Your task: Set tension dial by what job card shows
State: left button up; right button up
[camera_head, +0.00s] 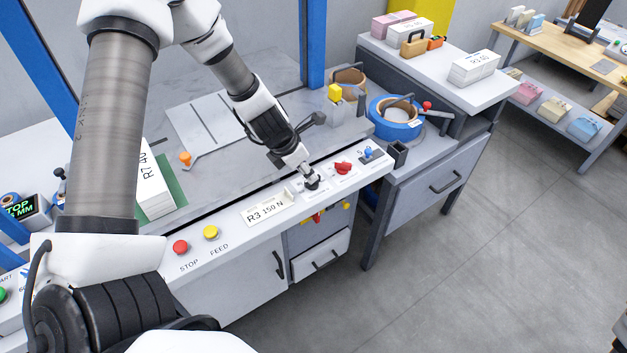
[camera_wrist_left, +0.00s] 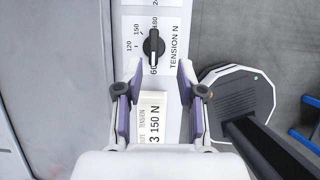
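The tension dial is a black knob (camera_wrist_left: 153,47) on a white plate marked TENSION N, with 120, 150 and 180 legible around it. A pale line shows on the knob's lower half, towards a partly covered number at the bottom. In the head view the dial (camera_head: 313,185) is on the front panel under my left gripper (camera_head: 306,172). The job card (camera_head: 268,208) reads R3 150 N; it also shows in the left wrist view (camera_wrist_left: 154,108). My left gripper (camera_wrist_left: 160,68) is open, its fingers apart, with the knob just beyond the tips. My right gripper is not in view.
A red knob (camera_head: 343,168) and a blue-topped switch (camera_head: 369,152) sit right of the dial. The red STOP button (camera_head: 180,247) and yellow FEED button (camera_head: 211,233) are to the left. A blue strap roll (camera_head: 397,118) lies on the side bench.

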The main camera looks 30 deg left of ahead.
pick_arm(q)
jog(key=b+x, duration=0.1)
jog(key=x, duration=0.1)
jog(key=b+x, duration=0.1)
jog(key=x, duration=0.1)
jog(key=a+b+x, duration=0.1)
jog(key=x, duration=0.1)
jog(key=shift+w, duration=0.4)
jog(key=shift+w+d, duration=0.1)
jog(key=shift+s+r, duration=0.4)
jog(key=shift+s, duration=0.05)
jog(key=shift+c, duration=1)
jog(key=shift+f, duration=0.1)
grip_shut()
jog(key=shift+w, duration=0.15)
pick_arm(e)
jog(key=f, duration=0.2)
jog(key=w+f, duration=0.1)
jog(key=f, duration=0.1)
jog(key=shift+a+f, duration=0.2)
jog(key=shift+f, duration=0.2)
